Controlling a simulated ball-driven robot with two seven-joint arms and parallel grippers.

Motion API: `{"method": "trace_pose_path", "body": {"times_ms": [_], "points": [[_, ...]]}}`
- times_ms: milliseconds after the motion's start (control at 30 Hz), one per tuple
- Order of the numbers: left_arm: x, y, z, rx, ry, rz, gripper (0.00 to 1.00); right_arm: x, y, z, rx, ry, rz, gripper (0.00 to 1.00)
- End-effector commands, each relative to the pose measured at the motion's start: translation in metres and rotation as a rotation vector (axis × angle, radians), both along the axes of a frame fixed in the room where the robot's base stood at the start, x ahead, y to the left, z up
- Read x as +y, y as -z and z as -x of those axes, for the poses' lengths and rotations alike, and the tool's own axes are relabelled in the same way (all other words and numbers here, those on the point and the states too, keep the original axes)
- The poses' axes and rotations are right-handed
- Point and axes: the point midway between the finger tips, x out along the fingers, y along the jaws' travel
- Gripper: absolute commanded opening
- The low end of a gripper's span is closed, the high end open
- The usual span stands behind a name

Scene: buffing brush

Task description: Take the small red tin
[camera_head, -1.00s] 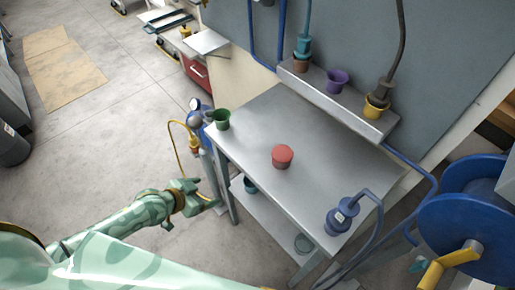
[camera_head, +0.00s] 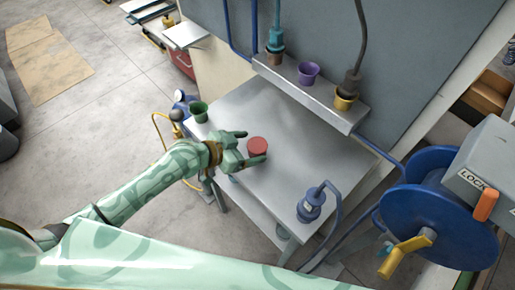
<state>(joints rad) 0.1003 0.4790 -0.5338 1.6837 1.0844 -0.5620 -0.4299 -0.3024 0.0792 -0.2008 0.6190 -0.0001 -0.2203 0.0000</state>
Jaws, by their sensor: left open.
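The small red tin (camera_head: 258,146) stands upright on the grey metal table (camera_head: 262,110), near its middle. My left gripper (camera_head: 253,147) comes in from the left over the table's left part. Its two fingers are open, one on the far side and one on the near side of the tin. The near finger hides part of the tin's lower side. I cannot tell whether either finger touches it. My right gripper is not in view.
A green cup (camera_head: 198,111) stands at the table's left corner, a blue corded tool (camera_head: 311,205) at the right front. A shelf (camera_head: 310,92) behind holds a purple cup (camera_head: 308,72) and a yellow cup (camera_head: 344,98). A blue reel (camera_head: 437,215) stands right.

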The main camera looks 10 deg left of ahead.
Motion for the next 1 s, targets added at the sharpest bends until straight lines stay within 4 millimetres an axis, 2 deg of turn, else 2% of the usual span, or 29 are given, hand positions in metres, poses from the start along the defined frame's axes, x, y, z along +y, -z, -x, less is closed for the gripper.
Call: {"method": "trace_pose_path", "body": {"times_ms": [300, 567, 600, 767, 867, 1000], "points": [[-0.031, 0.024, -0.025, 0.001, -0.002, 0.001, 0.79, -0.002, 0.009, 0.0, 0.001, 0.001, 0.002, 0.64], [-0.034, 0.025, -0.028, 0.0, -0.001, -0.001, 0.79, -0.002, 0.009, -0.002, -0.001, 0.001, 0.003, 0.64], [-0.034, 0.025, -0.028, 0.0, -0.001, -0.001, 0.76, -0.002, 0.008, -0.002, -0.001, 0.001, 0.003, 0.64], [-0.034, 0.025, -0.028, 0.0, -0.001, -0.001, 0.31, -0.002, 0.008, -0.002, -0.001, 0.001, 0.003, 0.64], [-0.034, 0.025, -0.028, 0.0, -0.001, 0.0, 0.25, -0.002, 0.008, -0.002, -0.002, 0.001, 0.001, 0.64], [-0.034, 0.025, -0.028, 0.0, -0.001, 0.0, 0.25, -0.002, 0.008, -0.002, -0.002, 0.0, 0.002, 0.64]]}}
